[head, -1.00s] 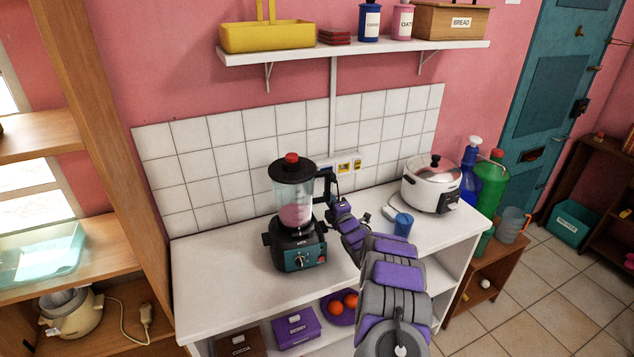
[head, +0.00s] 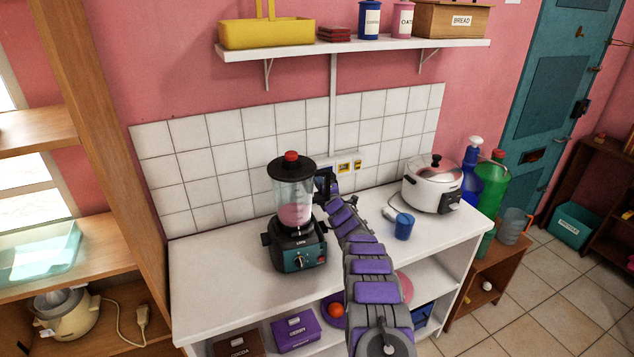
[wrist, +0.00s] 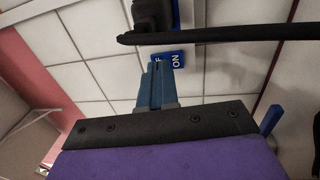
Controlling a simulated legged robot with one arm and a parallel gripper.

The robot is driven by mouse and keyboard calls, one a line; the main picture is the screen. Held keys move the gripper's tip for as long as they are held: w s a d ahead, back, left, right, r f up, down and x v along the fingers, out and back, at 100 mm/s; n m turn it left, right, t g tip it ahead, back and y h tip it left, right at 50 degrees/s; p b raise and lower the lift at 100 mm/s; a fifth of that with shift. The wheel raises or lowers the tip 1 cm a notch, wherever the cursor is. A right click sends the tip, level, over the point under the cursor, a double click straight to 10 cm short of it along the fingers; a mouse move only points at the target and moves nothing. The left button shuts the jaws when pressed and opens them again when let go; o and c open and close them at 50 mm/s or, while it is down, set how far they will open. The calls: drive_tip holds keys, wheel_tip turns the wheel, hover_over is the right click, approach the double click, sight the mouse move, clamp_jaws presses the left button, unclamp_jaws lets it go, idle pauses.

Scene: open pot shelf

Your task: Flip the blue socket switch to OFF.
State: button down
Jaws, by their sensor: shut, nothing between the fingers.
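In the wrist view, the blue socket plate (wrist: 174,56) shows at the top on the white tiles. Its lettering reads ON, with part of another word beside it. My gripper (wrist: 161,68) is shut and empty, its blue-grey fingertips right by the lettered part. I cannot tell whether they touch it. The switch itself is hidden or too small, so its position is unclear.
A black bar or cord (wrist: 225,33) crosses close above my fingertips in the wrist view. On the counter, a blue cup (head: 404,227) and a white cooker (head: 432,185) stand to the right of my arm. The counter's left part (head: 215,270) is clear.

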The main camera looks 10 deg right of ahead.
drive_tip(key=shift+b+x, duration=0.4)
drive_tip(key=shift+x, duration=0.45)
